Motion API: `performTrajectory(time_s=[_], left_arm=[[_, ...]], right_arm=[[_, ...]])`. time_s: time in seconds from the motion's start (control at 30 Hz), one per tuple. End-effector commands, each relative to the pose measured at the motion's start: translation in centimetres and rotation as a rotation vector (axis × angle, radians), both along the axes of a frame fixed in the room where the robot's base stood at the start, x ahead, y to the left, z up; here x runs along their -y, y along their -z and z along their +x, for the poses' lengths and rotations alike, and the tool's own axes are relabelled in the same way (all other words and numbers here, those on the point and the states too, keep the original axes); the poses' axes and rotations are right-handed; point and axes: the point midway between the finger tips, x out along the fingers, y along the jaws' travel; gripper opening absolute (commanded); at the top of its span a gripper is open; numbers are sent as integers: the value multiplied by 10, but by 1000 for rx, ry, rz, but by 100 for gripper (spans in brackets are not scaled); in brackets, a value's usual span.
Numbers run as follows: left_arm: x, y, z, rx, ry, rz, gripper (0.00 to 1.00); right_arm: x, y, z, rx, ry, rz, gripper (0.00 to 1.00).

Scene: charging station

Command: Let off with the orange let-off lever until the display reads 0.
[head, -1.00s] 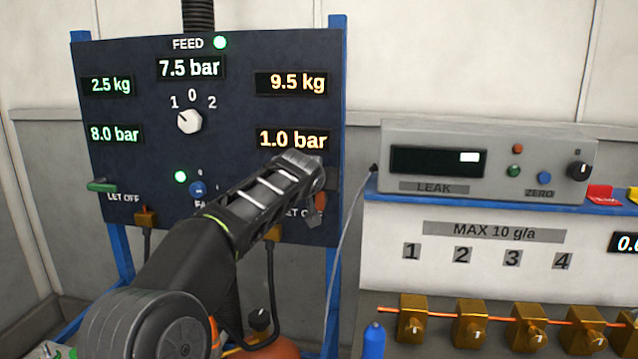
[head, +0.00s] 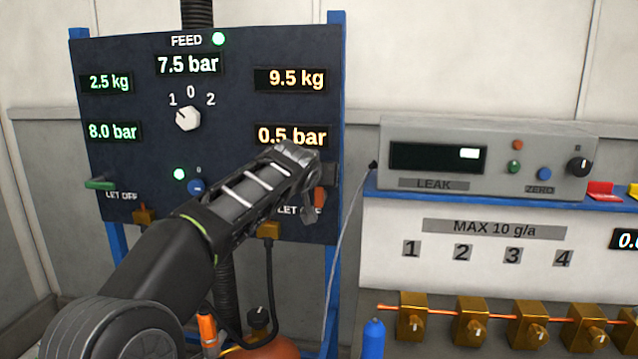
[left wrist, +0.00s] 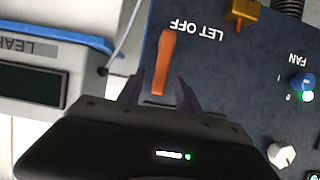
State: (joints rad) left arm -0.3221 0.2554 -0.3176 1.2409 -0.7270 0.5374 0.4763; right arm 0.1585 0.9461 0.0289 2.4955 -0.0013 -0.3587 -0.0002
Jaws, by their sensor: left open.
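The orange let-off lever (left wrist: 163,62) shows in the left wrist view beside the LET OFF label, on the dark panel (head: 130,60). In the head view a small part of the lever (head: 320,199) shows at the panel's lower right. My left gripper (left wrist: 160,88) is open, with one finger on each side of the lever; whether a finger touches it I cannot tell. In the head view my left gripper (head: 310,205) partly hides the lever. The orange-lit display (head: 292,137) above it reads 0.5 bar. My right gripper is not in view.
A green lever (head: 100,184) sits at the panel's left, under a display reading 8.0 bar. A selector knob (head: 187,118) is at the panel's middle. The grey leak meter (head: 480,155) stands on a blue-edged shelf to the right. A thin cable hangs between them.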

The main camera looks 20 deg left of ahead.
Motion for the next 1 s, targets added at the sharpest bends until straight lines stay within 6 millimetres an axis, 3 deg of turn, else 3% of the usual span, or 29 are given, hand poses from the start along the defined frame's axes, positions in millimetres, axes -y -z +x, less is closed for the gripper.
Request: performTrajectory(time_s=[0.1,0.3,1.0], left_arm=[[6,-6,-19,3,2,-1,42],[10,-15,-38,0,1,-1,42],[11,-16,-40,-1,0,0,42]], right_arm=[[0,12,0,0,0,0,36],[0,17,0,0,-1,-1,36],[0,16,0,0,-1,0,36]])
